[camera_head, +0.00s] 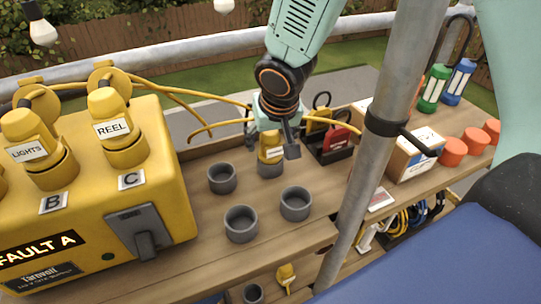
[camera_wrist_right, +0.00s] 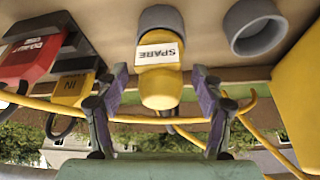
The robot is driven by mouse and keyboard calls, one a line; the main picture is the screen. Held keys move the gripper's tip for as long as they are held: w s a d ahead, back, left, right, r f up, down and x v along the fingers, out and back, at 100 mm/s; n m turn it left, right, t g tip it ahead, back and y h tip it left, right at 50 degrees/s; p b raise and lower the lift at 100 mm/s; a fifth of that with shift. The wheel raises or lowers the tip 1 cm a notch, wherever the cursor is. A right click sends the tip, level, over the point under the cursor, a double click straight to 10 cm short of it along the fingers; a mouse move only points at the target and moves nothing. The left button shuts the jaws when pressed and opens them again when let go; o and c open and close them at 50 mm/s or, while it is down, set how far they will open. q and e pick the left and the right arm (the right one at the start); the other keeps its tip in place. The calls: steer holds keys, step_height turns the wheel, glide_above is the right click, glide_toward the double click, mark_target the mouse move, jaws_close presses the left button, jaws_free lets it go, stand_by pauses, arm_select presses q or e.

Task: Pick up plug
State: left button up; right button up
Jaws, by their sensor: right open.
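A yellow plug with a white label (camera_head: 270,153) stands upright in a grey round holder on the wooden bench. In the right wrist view the same plug (camera_wrist_right: 160,85) reads SPARE. My right gripper (camera_head: 273,137) comes down over it from above. In the wrist view its two fingers stand apart, one on each side of the plug, with a gap on both sides. Two more yellow plugs, LIGHTS (camera_head: 30,150) and REEL (camera_head: 115,127), sit on the yellow box (camera_head: 165,165). My left gripper is not in view.
Empty grey holders (camera_head: 240,224) stand in front of the plug. A black rack with a red tagged item (camera_head: 338,138) is close to its right. A yellow cable (camera_head: 180,90) runs behind. A metal pole (camera_head: 352,205) rises at the right, before a cardboard box (camera_head: 415,150).

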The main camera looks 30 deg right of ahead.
steer(key=shift+w+f, duration=0.3)
steer(key=shift+f, duration=0.1)
steer(key=shift+s+a+r, duration=0.1)
steer(key=shift+s+r, duration=0.1)
steer(key=shift+r, duration=0.05)
steer(key=shift+s, duration=0.1)
steer(key=shift+c, duration=0.5)
steer(key=shift+w+f, duration=0.15)
steer(key=shift+w, duration=0.1)
steer(key=c, duration=0.4)
steer(key=shift+s, duration=0.15)
steer(key=c, duration=0.9)
steer(key=shift+r, duration=0.2)
